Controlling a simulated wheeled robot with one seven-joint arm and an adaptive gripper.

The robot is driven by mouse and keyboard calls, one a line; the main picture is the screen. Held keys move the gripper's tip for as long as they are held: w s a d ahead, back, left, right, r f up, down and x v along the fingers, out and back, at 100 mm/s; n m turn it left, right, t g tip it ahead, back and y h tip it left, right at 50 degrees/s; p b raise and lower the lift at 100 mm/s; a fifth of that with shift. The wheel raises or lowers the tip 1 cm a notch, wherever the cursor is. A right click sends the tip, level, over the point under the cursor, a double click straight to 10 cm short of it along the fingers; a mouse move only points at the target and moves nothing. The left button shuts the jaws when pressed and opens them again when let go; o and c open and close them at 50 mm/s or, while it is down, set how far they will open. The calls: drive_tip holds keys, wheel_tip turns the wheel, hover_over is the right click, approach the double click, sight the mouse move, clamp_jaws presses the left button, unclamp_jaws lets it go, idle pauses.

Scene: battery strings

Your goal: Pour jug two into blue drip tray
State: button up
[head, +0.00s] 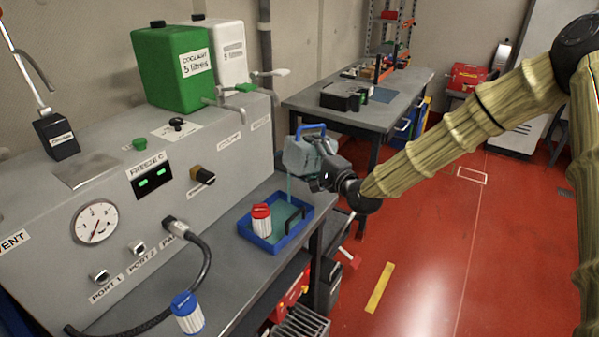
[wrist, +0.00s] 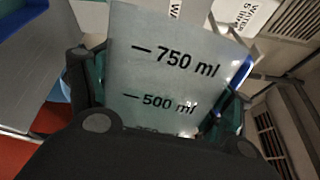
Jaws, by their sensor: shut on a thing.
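My gripper (head: 322,176) is shut on a translucent grey jug (head: 299,156) with a blue handle (head: 311,129). The jug is tilted above the blue drip tray (head: 262,246). A thin teal stream (head: 289,188) falls from it into the tray, where teal liquid (head: 283,217) shows. A white cartridge with a red cap (head: 261,220) stands in the tray. In the wrist view the jug (wrist: 150,75) fills the space between the fingers, with 750 ml and 500 ml marks. No number naming the jug is visible.
A grey console (head: 110,215) with a gauge and ports stands at the left. A second bench (head: 385,113) is behind.

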drive_tip(key=shift+s+a+r+n, duration=0.15)
drive_tip(key=shift+a+r+n, duration=0.15)
drive_tip(key=shift+n, duration=0.2)
drive_tip(key=shift+r, duration=0.1)
idle(0.9)
drive_tip(key=shift+s+a+r+n+b, duration=0.15)
drive_tip(key=shift+a+r+n+b, duration=0.2)
drive_tip(key=shift+n, duration=0.35)
drive_tip(key=shift+d, duration=0.1)
drive_tip(key=shift+f, duration=0.15)
idle(1.6)
drive_tip(key=b, duration=0.3)
drive_tip(key=shift+f, duration=0.3)
drive_tip(key=shift+a+b, duration=0.2)
drive_tip(key=shift+b, duration=0.6)
drive_tip(key=shift+b, duration=0.5)
drive_tip(key=shift+d+r+b, duration=0.15)
drive_tip(key=shift+r+b, duration=0.1)
drive_tip(key=shift+b, duration=0.55)
